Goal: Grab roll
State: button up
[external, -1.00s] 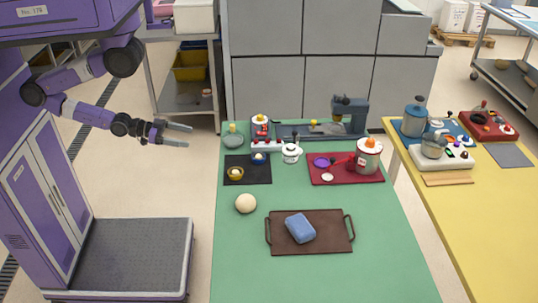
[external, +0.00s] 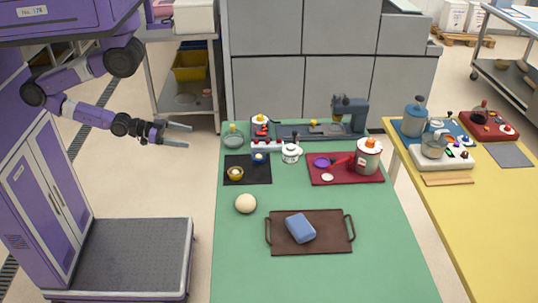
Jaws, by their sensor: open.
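A round, pale cream roll (external: 245,203) sits on the green table (external: 240,270), near its left edge. It lies apart from the brown tray to its right. My gripper (external: 190,135) is open and empty, with its two fingers pointing right. In the picture it is up and to the left of the roll, beyond the table's left edge. Nothing hides the roll.
A brown tray (external: 337,245) with two handles holds a blue block (external: 300,228). A black mat (external: 236,161) with small bowls and a red mat (external: 350,178) with a pot (external: 368,156) lie farther back. The table's front is clear. A yellow table (external: 490,215) stands at right.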

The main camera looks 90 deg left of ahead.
jog(key=w+d+r+m+h+p, duration=0.3)
jog(key=w+d+m+h, duration=0.3)
jog(key=w+d, duration=0.9)
jog(key=m+g+h, duration=0.1)
jog(key=g+h, duration=0.2)
send_near(246, 201)
jog(key=w, duration=0.1)
jog(key=w+r, duration=0.1)
jog(key=w, duration=0.1)
jog(key=shift+w+a+r+p, duration=0.3)
jog(key=shift+w+a+r, duration=0.05)
jog(key=shift+r, duration=0.05)
jog(key=f, duration=0.1)
jog(key=s+f+g, duration=0.1)
jog(key=f, duration=0.1)
jog(key=shift+s+m, duration=0.1)
jog(key=shift+m, duration=0.3)
jog(key=shift+d+f+g, duration=0.2)
jog(key=shift+g, duration=0.1)
jog(key=p+x, duration=0.1)
jog(key=x, duration=0.6)
jog(key=shift+d, duration=0.25)
